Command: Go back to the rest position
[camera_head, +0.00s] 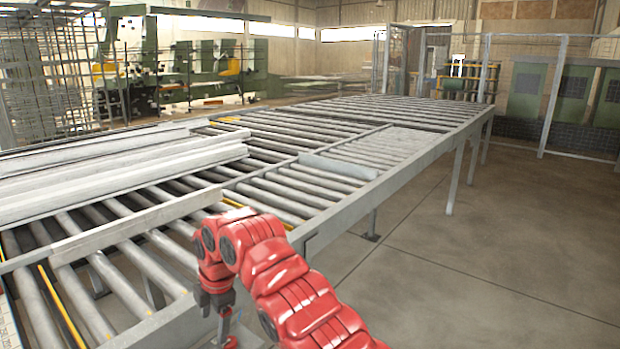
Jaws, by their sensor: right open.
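My right arm comes in from the bottom right and bends down at the front edge of the roller table (340,212). My right gripper (228,338) hangs below the wrist at the bottom of the picture, partly cut off by the lower edge. It is open, and I see nothing between its fingers. It is beside the near rail of the table. My left gripper does not show.
Long pale profiles (110,178) lie stacked on the rollers at the left. A single bar (140,225) lies nearer. The concrete floor (480,260) at the right is clear. A wire fence (552,95) and green machines (190,65) stand farther back.

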